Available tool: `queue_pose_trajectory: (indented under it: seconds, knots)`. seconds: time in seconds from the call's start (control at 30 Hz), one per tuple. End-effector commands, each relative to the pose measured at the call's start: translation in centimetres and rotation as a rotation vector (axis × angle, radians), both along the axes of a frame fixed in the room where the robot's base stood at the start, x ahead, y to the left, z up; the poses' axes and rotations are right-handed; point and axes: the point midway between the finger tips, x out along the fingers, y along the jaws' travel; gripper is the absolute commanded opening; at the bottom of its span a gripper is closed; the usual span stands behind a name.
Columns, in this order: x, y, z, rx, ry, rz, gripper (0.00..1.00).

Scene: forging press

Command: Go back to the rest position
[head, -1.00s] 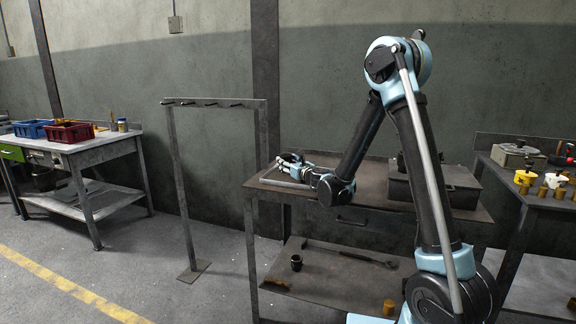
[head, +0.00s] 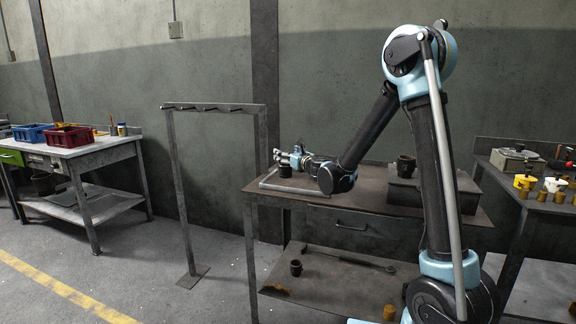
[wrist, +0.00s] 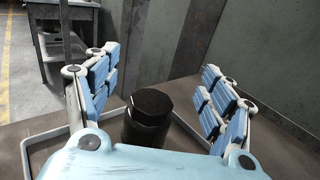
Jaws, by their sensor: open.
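My gripper (head: 290,158) is above the left end of the middle metal bench (head: 375,200). Its blue-padded fingers are spread wide in the wrist view (wrist: 162,80). A dark cylindrical part (head: 285,170) stands upright on a flat, rimmed tray (head: 300,189) at that end of the bench. In the wrist view the dark part (wrist: 148,112) shows between the spread fingers, near the palm, with clear gaps to the finger pads. Its lower end is hidden by the palm.
A dark box (head: 432,190) with a dark cup (head: 405,166) on top stands at the bench's right. A hook rack (head: 215,107) stands left of the bench. Right is a table (head: 545,200) with yellow and white parts. The floor at left (head: 130,260) is open.

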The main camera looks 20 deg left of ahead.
Motion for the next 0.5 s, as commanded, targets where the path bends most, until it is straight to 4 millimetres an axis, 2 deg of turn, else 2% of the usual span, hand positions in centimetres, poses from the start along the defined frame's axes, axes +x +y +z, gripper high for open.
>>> queue_pose_trajectory:
  seconds: [0.2,0.4,0.5]
  knots:
    - [0.0,0.0,2.6,-0.001,0.000,0.000,0.75]
    - [0.0,-0.1,3.8,-0.007,-0.004,0.001,0.75]
    - [-0.3,-0.9,4.4,-0.042,-0.035,0.009,0.75]
